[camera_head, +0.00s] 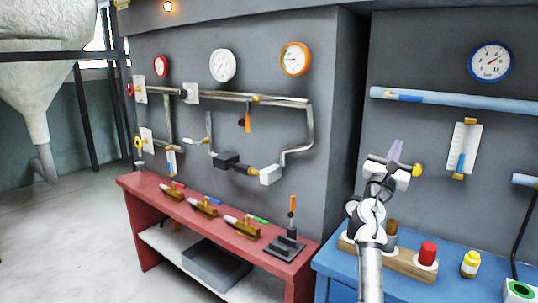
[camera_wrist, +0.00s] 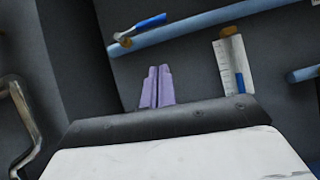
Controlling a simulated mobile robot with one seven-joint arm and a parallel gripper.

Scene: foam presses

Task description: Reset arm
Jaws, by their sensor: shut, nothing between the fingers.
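My gripper (camera_head: 396,150) is raised above the blue table at the right in the head view, in front of the grey wall panel. Its two purple fingers point up and lie side by side. In the wrist view the fingers (camera_wrist: 157,87) are together with nothing between them. They are apart from the blue pipe and the wall fittings behind.
A blue table (camera_head: 458,292) holds a wooden block (camera_head: 400,262), a red-topped item (camera_head: 428,253) and a yellow bottle (camera_head: 470,263). A red bench (camera_head: 150,192) with several valve pieces stands left. A blue pipe (camera_head: 460,102) and gauge (camera_head: 490,62) are on the wall.

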